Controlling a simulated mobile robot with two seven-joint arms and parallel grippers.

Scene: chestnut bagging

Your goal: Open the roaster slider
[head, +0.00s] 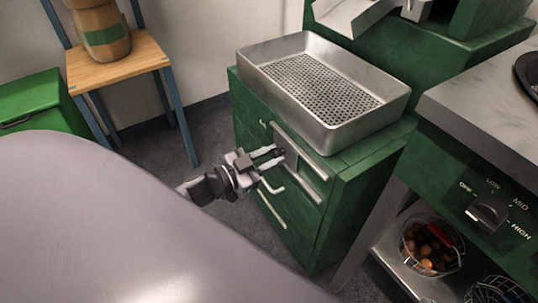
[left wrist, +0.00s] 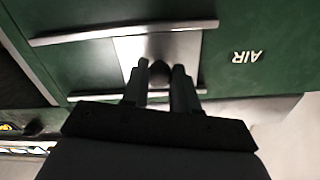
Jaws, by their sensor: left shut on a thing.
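The roaster slider is a grey metal plate (head: 290,157) between two pale rails on the front of the green cabinet. It also shows in the left wrist view (left wrist: 185,47), with a dark knob (left wrist: 160,69) on it. My left gripper (head: 280,164) reaches in from the left and is at the plate. In the left wrist view its two fingers (left wrist: 160,78) stand on either side of the knob, shut on it. The fingers hide part of the knob and plate. My right gripper is not in view.
A metal tray with a perforated floor (head: 397,102) sits on top of the cabinet. The lettering AIR (left wrist: 249,57) is beside the rails. A counter with a heat knob (head: 488,211) stands at right, above a wire basket of chestnuts (head: 432,246).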

